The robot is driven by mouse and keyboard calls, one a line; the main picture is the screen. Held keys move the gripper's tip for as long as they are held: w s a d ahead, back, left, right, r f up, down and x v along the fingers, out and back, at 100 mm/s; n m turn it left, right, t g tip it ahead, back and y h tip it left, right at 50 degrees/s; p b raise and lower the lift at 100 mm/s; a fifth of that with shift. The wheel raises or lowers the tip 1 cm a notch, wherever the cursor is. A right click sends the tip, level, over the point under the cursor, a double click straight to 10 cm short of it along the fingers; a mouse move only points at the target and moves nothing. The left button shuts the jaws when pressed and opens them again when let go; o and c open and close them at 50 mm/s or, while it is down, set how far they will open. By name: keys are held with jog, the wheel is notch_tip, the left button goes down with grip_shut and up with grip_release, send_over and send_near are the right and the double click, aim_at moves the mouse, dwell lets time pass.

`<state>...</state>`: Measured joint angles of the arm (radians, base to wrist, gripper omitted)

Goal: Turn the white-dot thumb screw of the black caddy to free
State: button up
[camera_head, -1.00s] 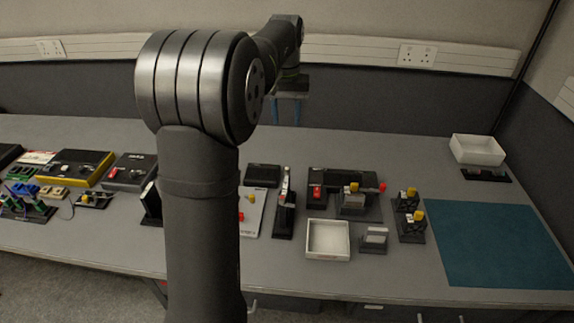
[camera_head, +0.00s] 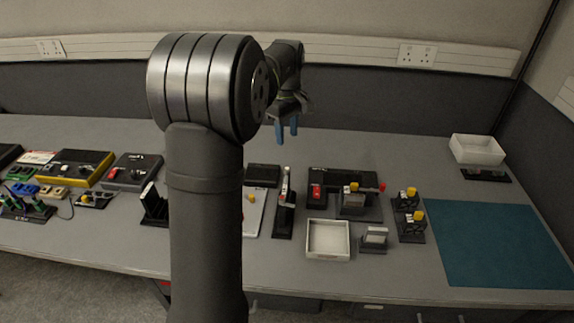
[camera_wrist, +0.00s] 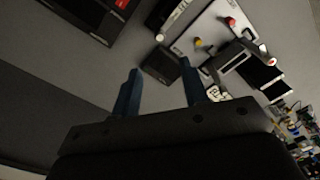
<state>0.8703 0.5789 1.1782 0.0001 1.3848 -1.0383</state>
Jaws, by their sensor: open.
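My gripper (camera_head: 287,130) is open and empty, held above the back of the bench with its blue fingers pointing down. In the wrist view its two fingers (camera_wrist: 160,72) are spread apart, with a small black block (camera_wrist: 160,64) on the bench beyond them. I cannot tell for sure which item is the black caddy. Two small black units with yellow knobs, a rear one (camera_head: 407,203) and a front one (camera_head: 411,231), stand left of the teal mat. No white dot can be made out on any screw. My gripper is well to the left of these units and touches nothing.
A black fixture with red and yellow knobs (camera_head: 350,205) stands mid-bench. A white open tray (camera_head: 328,257) is in front of it. A white panel (camera_wrist: 190,42) with knobs lies nearby. The teal mat (camera_head: 500,245) is bare. A white bin (camera_head: 477,151) stands at back right.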

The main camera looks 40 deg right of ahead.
aim_at(287, 168)
notch_tip(287, 168, down, 12)
jog(key=shift+f, duration=0.1)
dwell(0.4)
grip_shut()
